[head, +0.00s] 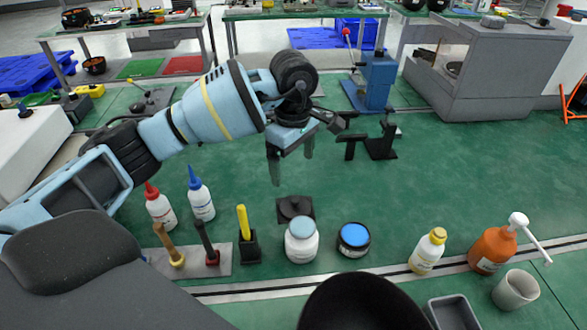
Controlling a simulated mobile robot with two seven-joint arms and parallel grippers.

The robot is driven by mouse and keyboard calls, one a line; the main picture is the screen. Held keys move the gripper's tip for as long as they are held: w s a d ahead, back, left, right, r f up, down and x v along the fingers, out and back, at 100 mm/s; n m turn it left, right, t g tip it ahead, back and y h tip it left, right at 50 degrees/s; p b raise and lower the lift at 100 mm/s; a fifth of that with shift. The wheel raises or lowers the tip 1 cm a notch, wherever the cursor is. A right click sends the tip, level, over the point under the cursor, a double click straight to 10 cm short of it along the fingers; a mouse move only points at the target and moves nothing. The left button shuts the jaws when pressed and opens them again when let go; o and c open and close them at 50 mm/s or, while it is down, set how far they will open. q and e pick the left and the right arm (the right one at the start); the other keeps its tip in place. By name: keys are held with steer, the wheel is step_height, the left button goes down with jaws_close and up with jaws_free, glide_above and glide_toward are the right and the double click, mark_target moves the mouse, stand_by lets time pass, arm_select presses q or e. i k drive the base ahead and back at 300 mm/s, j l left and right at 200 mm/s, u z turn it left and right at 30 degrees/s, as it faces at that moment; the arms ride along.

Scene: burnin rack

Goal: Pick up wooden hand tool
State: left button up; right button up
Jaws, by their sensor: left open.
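The wooden hand tool (168,244) has a brown wooden handle. It stands tilted at the left of a grey plate (226,268) near the front of the green bench. A similar tool with a dark handle and red base (207,243) stands just right of it. My left gripper (291,163) is open and empty, fingers pointing down. It is above the middle of the bench, to the right of and farther back than the wooden tool. My right gripper is out of view.
Red-capped (160,206) and blue-capped (201,195) bottles stand behind the tools. A yellow-handled item in a black holder (247,245), a white jar (301,240) and a blue-lidded jar (353,240) stand to the right.

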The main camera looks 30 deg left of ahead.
mark_target(177, 259)
steer(key=k+l, duration=0.2)
steer(key=k, duration=0.3)
steer(key=k+l, duration=0.15)
steer(key=k, duration=0.3)
steer(key=k+l, duration=0.2)
steer(key=k, duration=0.3)
